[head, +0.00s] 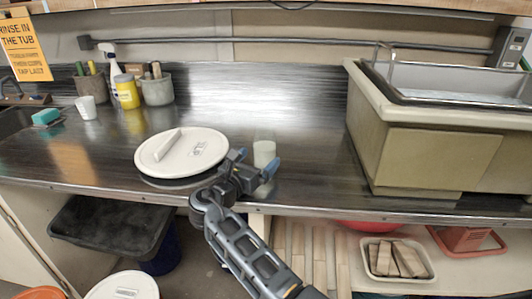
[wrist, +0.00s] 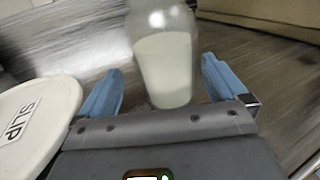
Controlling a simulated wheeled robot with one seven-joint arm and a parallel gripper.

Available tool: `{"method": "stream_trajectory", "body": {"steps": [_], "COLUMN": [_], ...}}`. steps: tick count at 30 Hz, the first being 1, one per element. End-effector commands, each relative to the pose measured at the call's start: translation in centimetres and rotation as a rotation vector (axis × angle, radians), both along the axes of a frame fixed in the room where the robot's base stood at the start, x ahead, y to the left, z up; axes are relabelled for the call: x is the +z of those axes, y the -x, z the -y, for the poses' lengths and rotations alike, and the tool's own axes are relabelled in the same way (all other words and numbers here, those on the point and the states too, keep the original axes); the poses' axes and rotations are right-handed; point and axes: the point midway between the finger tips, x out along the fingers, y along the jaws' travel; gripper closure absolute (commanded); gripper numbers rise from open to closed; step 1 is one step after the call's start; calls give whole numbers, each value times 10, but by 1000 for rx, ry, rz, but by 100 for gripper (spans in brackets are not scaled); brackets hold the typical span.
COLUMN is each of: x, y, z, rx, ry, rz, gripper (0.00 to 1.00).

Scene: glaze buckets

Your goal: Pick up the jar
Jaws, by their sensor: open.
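The jar (wrist: 165,65) is clear glass with pale, whitish contents and stands upright on the counter. In the head view the jar (head: 264,153) is just beyond my gripper (head: 255,168), which hides its lower part. My gripper also shows in the wrist view (wrist: 161,85), with its two blue fingers open and apart. The jar is ahead of the palm, with a finger to either side of its lower part. I see a gap between the jar and the fingers, and nothing is gripped.
A round white lid marked SLIP (wrist: 30,120) lies close left of my gripper; it also shows in the head view (head: 182,152). A large beige tub (head: 430,160) stands to the right. A spray bottle (head: 114,70), a yellow bottle (head: 127,92) and a white cup (head: 87,107) stand back left.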

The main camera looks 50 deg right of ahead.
Motion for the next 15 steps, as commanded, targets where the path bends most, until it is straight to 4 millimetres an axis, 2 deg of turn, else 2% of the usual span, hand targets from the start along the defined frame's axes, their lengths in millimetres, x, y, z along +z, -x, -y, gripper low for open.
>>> {"method": "stream_trajectory", "body": {"steps": [10, 15], "x": [7, 5], "y": [-4, -8], "z": [44, 55], "rx": [-1, 2], "ry": [0, 0], "rz": [0, 0], "gripper": [2, 2]}}
